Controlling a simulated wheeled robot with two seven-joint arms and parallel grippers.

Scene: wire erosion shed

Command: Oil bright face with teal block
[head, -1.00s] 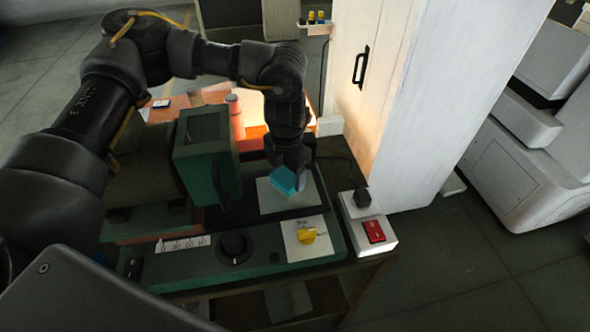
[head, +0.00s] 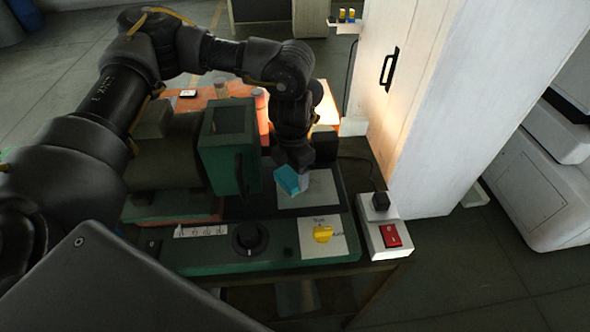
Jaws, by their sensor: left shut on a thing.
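A teal block (head: 287,180) is held in my left gripper (head: 291,170), which points down and is shut on it. The block is over or on a pale grey plate (head: 323,187) on the green machine (head: 295,262). I cannot tell whether the block touches the plate. The gripper hides part of the block and of the plate behind it. My right gripper is not in view.
A green housing (head: 228,150) stands close left of my left gripper. In front are a black knob (head: 248,238) and a yellow knob (head: 322,234). A box with a red switch (head: 391,235) is at the right, by a white cabinet (head: 430,110).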

